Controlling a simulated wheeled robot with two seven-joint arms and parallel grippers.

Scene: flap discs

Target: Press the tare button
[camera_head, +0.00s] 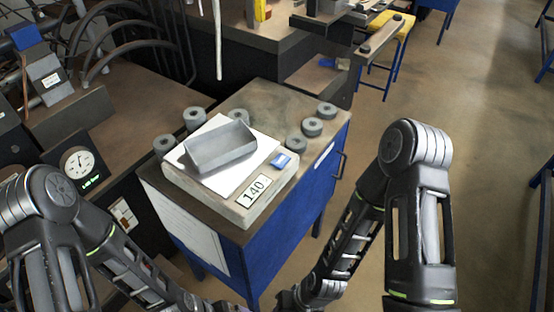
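A scale (236,203) with a pale body and a white plate (262,150) stands on top of a blue cabinet. A grey open tray (220,148) sits on the plate. A small blue button (283,161) is at the scale's right side, close to the plate's edge; I take it for the tare button. A label or display (253,190) on the front edge reads 140. Nothing touches the button. Both my arms reach toward the bottom middle, in front of the cabinet, and my grippers are out of the picture.
Grey flap discs stand around the scale, among them one at the left (164,146) and one at the right (312,127). The blue cabinet (308,190) has a side handle. A dial gauge (78,164) and hoses are at the left. Floor is clear at the right.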

